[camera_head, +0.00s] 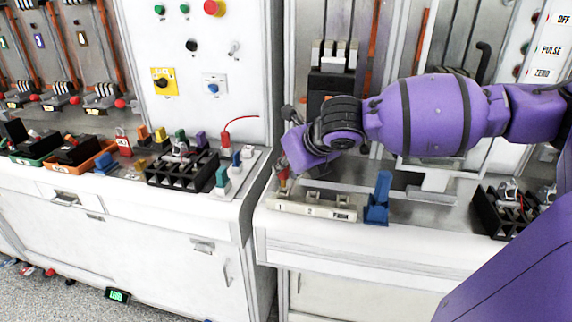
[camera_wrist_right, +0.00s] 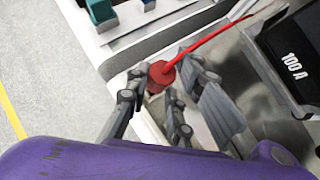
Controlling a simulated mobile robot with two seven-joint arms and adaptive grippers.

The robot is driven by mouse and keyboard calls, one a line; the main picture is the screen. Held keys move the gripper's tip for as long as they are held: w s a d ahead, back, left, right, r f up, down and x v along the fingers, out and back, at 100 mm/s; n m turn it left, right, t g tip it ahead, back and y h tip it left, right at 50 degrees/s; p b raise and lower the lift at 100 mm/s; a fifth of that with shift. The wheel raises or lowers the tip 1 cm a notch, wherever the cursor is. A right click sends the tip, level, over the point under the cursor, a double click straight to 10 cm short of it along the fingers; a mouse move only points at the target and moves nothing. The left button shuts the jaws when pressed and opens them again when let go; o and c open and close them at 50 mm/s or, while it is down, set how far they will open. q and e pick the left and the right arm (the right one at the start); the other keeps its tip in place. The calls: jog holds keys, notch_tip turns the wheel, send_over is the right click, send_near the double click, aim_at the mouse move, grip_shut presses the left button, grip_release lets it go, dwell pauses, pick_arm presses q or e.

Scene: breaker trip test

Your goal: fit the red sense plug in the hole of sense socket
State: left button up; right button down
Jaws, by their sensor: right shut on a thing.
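The red sense plug (camera_wrist_right: 161,74) is between the fingers of my right gripper (camera_wrist_right: 158,88), with a red lead running up and right from it in the wrist view. In the head view my right gripper (camera_head: 284,172) points down over the left end of a pale socket strip (camera_head: 315,211), and a little red of the plug shows there. My left gripper is not in view.
A blue upright piece (camera_head: 378,199) stands just right of the strip. A black rack (camera_head: 182,172) and coloured plugs stand on the left bench, across a gap. Another black rack (camera_head: 497,213) is at the right. Breaker panels rise behind.

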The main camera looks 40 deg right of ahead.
aim_at(287, 178)
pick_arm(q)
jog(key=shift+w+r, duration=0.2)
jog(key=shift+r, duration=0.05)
pick_arm(e)
jog(key=shift+r, duration=0.1)
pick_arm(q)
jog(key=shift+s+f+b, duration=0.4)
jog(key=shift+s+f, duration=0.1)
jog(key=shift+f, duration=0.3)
pick_arm(e)
jog(key=shift+f, duration=2.1)
jog(key=c, duration=1.5)
grip_release()
jog(key=shift+o, duration=0.2)
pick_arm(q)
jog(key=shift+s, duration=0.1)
pick_arm(e)
jog(key=shift+s+d+r, duration=0.1)
jog(key=shift+s+r, duration=0.3)
jog(key=v, duration=1)
jog(key=shift+s+r, duration=0.25)
jog(key=shift+r, duration=0.05)
jog(key=shift+o, duration=0.3)
